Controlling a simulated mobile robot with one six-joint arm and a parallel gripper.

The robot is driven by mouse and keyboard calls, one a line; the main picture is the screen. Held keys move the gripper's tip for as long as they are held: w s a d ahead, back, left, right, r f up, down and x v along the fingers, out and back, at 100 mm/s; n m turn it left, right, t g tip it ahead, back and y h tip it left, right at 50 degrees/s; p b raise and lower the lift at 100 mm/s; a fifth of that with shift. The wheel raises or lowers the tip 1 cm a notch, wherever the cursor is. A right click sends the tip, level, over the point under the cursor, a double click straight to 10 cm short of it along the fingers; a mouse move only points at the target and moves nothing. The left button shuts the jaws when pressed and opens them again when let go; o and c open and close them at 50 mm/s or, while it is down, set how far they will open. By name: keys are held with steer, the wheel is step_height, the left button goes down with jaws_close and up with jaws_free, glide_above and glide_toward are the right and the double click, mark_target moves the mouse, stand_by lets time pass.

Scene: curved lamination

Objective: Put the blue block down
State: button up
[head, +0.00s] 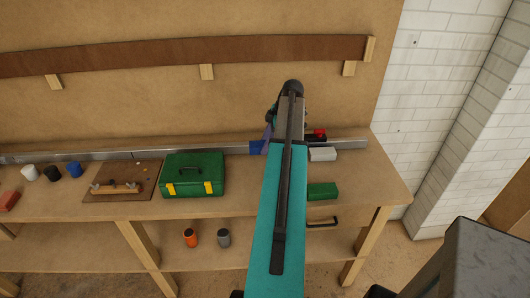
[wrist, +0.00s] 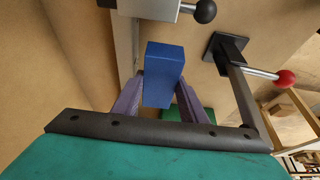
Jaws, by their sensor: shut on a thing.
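The blue block (wrist: 164,72) is between the two purple fingers of my gripper (wrist: 161,92) in the wrist view. My gripper is shut on it. In the head view, part of the blue block (head: 256,147) shows left of my teal arm, by the metal rail along the back of the workbench (head: 390,172). My arm hides much of the gripper there. I cannot tell whether the block touches the bench or rail.
A green toolbox (head: 193,175) stands left of my arm. A pale grey block (head: 322,154), a red knob (head: 319,132) and a green block (head: 322,191) are to the right. A black-knobbed metal piece (wrist: 150,9) is beyond the blue block. The bench's right end is bare.

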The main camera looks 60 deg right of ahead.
steer(key=shift+f, duration=0.6)
steer(key=shift+f+p, duration=0.75)
steer(key=shift+f, duration=1.1)
steer(key=shift+f, duration=0.15)
steer(key=o, duration=0.9)
steer(key=shift+o, duration=0.2)
steer(key=shift+r, duration=0.25)
steer(key=b+v, duration=0.4)
steer(key=v, duration=0.6)
steer(key=shift+r, duration=0.15)
steer(key=shift+v, duration=0.75)
